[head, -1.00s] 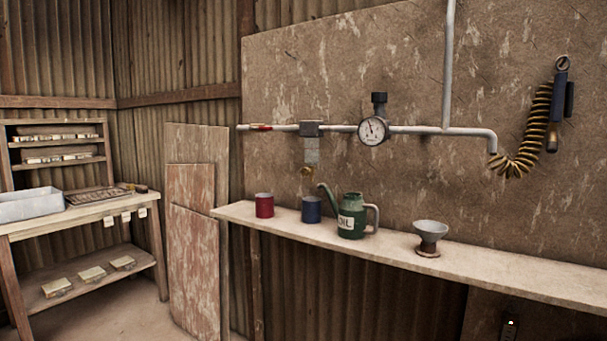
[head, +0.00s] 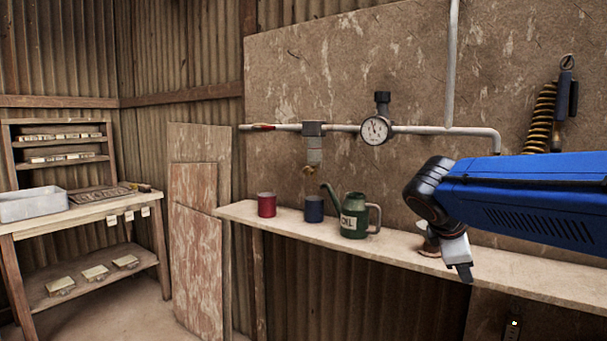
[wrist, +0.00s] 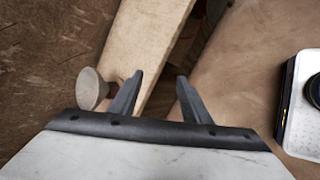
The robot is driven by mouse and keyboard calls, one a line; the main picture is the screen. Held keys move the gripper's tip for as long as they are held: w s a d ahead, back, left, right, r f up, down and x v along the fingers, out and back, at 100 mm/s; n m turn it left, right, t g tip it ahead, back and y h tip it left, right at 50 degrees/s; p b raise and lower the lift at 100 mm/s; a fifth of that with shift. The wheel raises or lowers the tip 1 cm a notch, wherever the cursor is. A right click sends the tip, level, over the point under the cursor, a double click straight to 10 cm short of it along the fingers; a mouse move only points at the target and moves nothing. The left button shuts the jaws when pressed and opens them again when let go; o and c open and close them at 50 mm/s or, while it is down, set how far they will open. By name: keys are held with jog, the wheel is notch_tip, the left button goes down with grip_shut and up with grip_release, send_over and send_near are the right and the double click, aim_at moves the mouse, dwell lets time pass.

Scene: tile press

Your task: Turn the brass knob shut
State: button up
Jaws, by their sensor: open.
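The small brass knob (head: 310,169) hangs under the clear bowl (head: 314,156) of the grey filter block (head: 314,129) on the wall pipe, in the head view. It is too small to tell how far it is turned. My gripper (head: 464,271) is in front of the shelf's right part, well to the right of the knob and lower in the picture. In the wrist view my gripper (wrist: 160,78) is open, with nothing between its fingers. The knob does not show in the wrist view.
On the shelf (head: 540,280) stand a red mug (head: 267,205), a blue mug (head: 314,209) and a green oil can (head: 354,216), below the pipe. A grey funnel (wrist: 92,88) is beside my gripper. A gauge (head: 375,130) sits on the pipe.

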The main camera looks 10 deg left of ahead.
jog(key=w+a+r+n+t+h, duration=0.1)
jog(key=w+a+r+n, duration=0.1)
jog(key=w+a, duration=0.25)
jog(key=w+a+r+n+t, duration=0.1)
jog(key=w+a+r+n, duration=0.15)
jog(key=w+a, duration=0.2)
jog(key=n+t, duration=0.8)
jog(key=n, duration=0.5)
send_near(307, 172)
jog(key=shift+h, duration=0.3)
jog(key=x, duration=0.8)
jog(key=shift+w+a, duration=0.15)
jog(key=shift+a, duration=0.05)
jog(key=shift+c, duration=0.3)
jog(key=c, duration=1)
